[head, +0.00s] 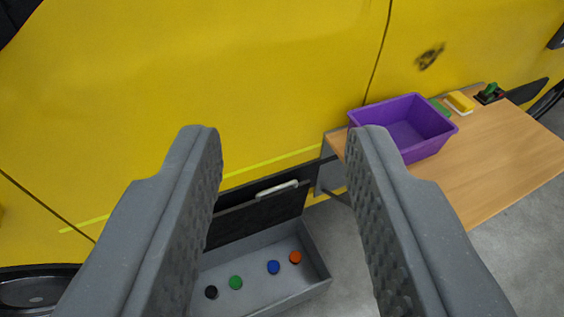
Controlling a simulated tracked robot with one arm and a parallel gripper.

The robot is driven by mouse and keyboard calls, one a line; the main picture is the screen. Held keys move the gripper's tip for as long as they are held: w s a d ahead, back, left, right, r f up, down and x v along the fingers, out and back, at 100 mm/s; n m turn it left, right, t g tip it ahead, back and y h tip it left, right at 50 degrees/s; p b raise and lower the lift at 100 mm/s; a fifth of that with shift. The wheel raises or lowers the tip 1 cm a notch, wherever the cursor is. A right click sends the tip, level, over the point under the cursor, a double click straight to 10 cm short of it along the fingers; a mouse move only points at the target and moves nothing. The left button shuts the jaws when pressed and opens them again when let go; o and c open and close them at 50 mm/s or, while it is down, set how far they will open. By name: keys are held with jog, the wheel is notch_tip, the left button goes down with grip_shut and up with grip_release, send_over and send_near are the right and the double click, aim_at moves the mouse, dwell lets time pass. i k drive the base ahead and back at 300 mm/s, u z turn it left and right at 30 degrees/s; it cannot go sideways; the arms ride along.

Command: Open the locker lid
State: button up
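The locker (312,290) is a grey open-topped box low in the view, seen between the fingers of my gripper (285,135). Its dark lid (258,217) stands raised along the box's back edge, close to the yellow vehicle side. A white bar handle (277,189) is on the lid's upper part. Inside the box lie a black disc (211,292), a green disc (236,282), a blue disc (273,267) and an orange disc (295,257). My gripper is open wide with nothing between its fingers. The left finger hides the box's left part.
A wooden table (500,165) stands at the right. On it are a purple bin (432,145), a yellow block (460,102) and a dark item with a green top (490,92). The yellow vehicle side (270,75) fills the back. Grey floor (345,240) shows between locker and table.

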aim_at(228, 227)
jog(key=i, duration=0.85)
jog(key=u, duration=0.05)
